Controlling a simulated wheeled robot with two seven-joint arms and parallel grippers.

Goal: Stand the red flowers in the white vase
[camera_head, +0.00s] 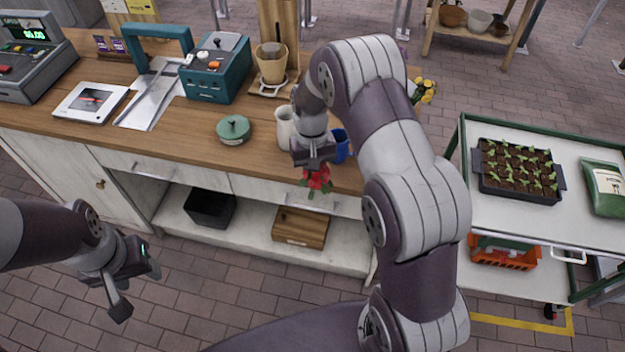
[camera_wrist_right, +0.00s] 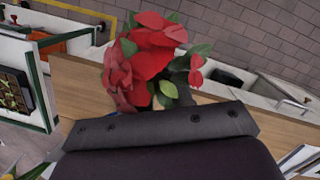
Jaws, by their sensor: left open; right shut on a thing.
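The red flowers (camera_head: 317,180) show just below my right gripper (camera_head: 314,160), at the front edge of the wooden counter. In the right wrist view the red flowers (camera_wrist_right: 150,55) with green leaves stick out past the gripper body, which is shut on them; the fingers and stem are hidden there. The white vase (camera_head: 284,127) stands upright on the counter, just left of my right gripper and partly covered by it. My left gripper (camera_head: 140,285) is open and empty, low in front of the counter at the left.
A blue cup (camera_head: 340,146) stands close right of my right gripper. A green lidded pot (camera_head: 233,130) sits left of the vase. A teal machine (camera_head: 216,72) and a beige pour-over cone (camera_head: 271,65) stand behind. A seedling tray (camera_head: 517,170) is on the cart at right.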

